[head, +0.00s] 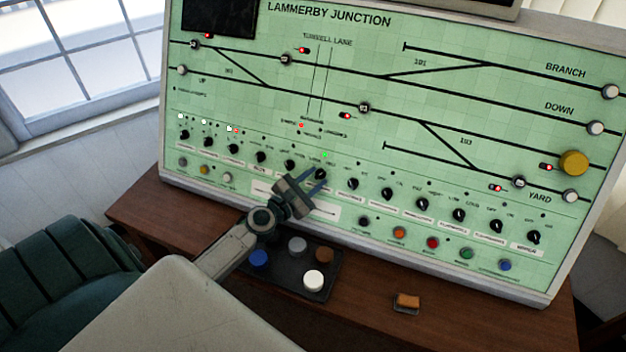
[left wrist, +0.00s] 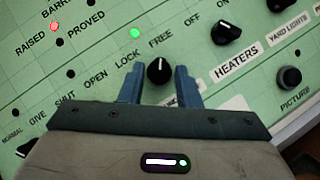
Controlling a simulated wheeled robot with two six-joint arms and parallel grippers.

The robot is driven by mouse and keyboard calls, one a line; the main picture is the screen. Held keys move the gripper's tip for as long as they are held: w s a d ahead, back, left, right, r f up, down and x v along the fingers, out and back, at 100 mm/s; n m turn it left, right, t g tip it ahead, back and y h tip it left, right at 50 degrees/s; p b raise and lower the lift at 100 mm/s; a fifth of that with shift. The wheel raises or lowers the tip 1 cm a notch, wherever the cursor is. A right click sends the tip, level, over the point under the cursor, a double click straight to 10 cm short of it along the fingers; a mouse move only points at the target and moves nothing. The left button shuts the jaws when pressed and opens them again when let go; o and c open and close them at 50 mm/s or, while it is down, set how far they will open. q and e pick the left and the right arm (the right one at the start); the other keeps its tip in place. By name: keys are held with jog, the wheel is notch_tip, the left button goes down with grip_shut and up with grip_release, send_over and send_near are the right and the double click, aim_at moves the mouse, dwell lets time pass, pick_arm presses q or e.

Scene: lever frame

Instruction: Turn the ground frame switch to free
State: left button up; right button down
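The black rotary switch (left wrist: 158,72) sits on the green panel, with LOCK printed at its upper left and FREE above it. Its white pointer mark points up in the left wrist view, toward FREE. A green lamp (left wrist: 134,33) is lit above these labels. My left gripper (left wrist: 158,80) is open, with one blue finger on each side of the switch and a visible gap to each side. In the head view, my left gripper (head: 314,179) reaches the lower middle of the panel, beside the switch (head: 321,174). My right gripper is out of view.
Similar black knobs run along the same row, including the heaters knob (left wrist: 226,33) close on the right. Coloured push buttons line the row below.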

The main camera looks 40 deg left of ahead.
pick_arm(q)
jog(key=shift+s, duration=0.1)
jog(key=shift+s+f, duration=0.1)
jog(key=shift+s, duration=0.2)
jog(key=s+a+b, duration=0.1)
jog(key=s+b, duration=0.3)
jog(key=s, duration=0.6)
dwell(0.4)
